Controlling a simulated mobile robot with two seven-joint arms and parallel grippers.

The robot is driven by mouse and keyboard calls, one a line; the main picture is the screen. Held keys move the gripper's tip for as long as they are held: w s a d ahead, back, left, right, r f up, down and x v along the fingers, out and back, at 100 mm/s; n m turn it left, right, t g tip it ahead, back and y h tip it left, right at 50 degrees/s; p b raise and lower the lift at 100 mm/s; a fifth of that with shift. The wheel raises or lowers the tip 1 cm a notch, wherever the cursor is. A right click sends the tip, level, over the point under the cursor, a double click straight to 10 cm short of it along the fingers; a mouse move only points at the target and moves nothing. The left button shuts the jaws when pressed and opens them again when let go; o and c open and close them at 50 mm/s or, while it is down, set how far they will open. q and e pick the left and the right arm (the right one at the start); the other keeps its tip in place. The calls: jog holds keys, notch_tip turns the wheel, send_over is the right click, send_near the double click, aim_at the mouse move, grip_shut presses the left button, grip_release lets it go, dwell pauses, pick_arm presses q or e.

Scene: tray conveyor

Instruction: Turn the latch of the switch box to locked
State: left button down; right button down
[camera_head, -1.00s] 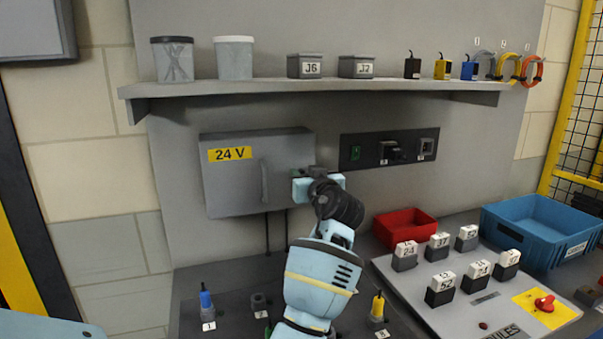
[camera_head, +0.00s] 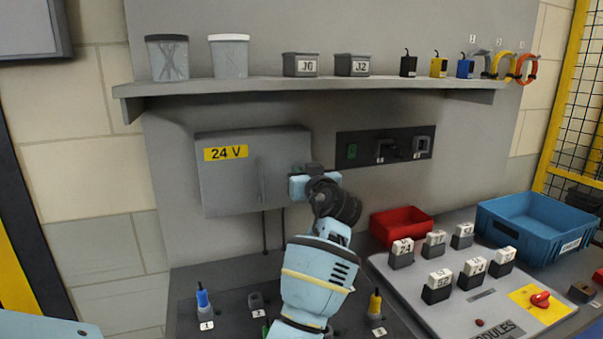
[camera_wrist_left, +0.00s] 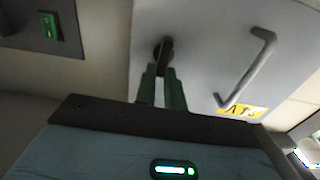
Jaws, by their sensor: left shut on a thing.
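The grey switch box (camera_head: 225,180) with a yellow "24 V" label is on the back wall, its door closed. It also shows in the left wrist view (camera_wrist_left: 205,65), with its bar handle (camera_wrist_left: 248,70) to the right. The dark latch (camera_wrist_left: 165,46) sits on the door near the edge opposite the label. My left gripper (camera_wrist_left: 163,75) is shut on the latch, its two green fingers on either side of it. In the head view, my left gripper (camera_head: 305,175) is at the box's right edge and hides the latch. My right gripper is not in view.
A dark socket panel (camera_head: 384,147) is on the wall right of the box. A shelf (camera_head: 310,88) with jars and small boxes runs above. A red bin (camera_head: 400,222), a blue crate (camera_head: 535,230) and a module board (camera_head: 465,310) stand on the right.

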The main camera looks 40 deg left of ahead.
pick_arm(q)
jog(key=m, duration=0.1)
jog(key=m+p, duration=0.1)
jog(key=m, duration=0.1)
jog(key=shift+w+d+r, duration=0.1)
jog(key=shift+w+r, duration=0.1)
jog(key=m+p, duration=0.1)
jog(key=m, duration=0.4)
jog(key=w+f+m, duration=0.1)
jog(key=m, duration=0.3)
jog(key=f+m+p, duration=0.1)
jog(key=m, duration=0.4)
jog(key=shift+w+d+f+m+p, duration=0.1)
jog(key=shift+w+d+m+p, duration=0.05)
jog(key=shift+d+m+p, duration=0.2)
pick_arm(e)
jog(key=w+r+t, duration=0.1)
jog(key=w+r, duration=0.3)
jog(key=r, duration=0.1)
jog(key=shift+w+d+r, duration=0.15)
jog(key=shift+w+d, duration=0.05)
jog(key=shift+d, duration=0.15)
pick_arm(q)
jog(key=c, duration=1.5)
grip_release()
